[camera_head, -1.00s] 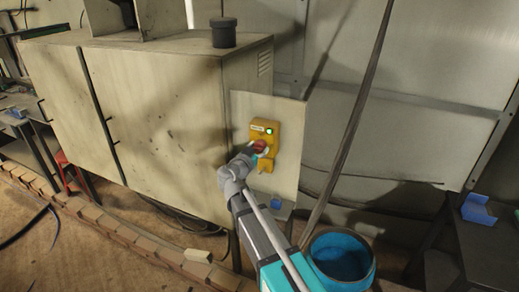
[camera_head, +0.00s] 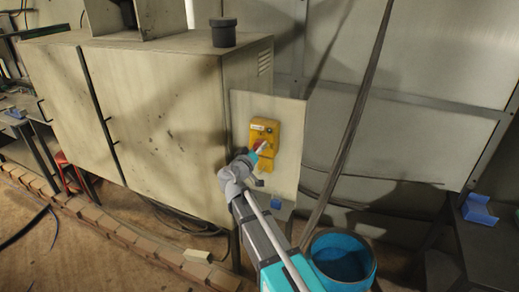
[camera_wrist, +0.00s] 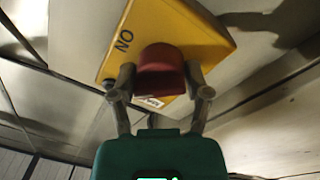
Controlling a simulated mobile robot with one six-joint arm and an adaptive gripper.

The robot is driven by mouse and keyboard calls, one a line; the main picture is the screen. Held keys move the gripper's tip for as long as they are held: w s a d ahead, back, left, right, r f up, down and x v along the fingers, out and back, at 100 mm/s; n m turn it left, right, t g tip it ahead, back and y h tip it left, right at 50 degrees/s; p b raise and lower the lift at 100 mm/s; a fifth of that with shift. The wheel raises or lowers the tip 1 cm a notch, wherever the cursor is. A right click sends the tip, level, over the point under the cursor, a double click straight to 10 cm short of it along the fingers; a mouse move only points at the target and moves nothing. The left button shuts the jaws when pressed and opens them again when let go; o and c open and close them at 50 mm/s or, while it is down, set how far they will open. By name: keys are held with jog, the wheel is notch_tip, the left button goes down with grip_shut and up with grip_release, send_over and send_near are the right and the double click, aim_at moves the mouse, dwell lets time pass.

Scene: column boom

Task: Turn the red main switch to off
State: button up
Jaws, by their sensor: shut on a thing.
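The red main switch (camera_head: 257,144) is a knob on a yellow box (camera_head: 263,128), mounted on a pale upright panel. My gripper (camera_wrist: 161,82) is shut on the knob, one finger on each side. In the head view my gripper (camera_head: 260,150) partly covers the knob. The small lamp (camera_head: 268,130) on the box looks dark. The knob's exact pointer position is hidden.
A large beige cabinet (camera_head: 165,120) stands left of the panel (camera_head: 288,150). A slanted dark pole (camera_head: 350,130) and a blue bucket (camera_head: 343,260) are at the right. A dark table with a blue tray (camera_head: 480,208) stands at the far right.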

jog(key=n, duration=0.4)
jog(key=shift+s+n, duration=0.1)
jog(key=shift+n, duration=0.3)
jog(key=shift+n+y, duration=0.3)
jog(key=shift+n, duration=1.8)
jog(key=shift+d+f, duration=0.1)
jog(key=o, duration=0.8)
jog(key=shift+c, duration=0.2)
jog(key=o, duration=0.4)
jog(key=shift+c, duration=0.2)
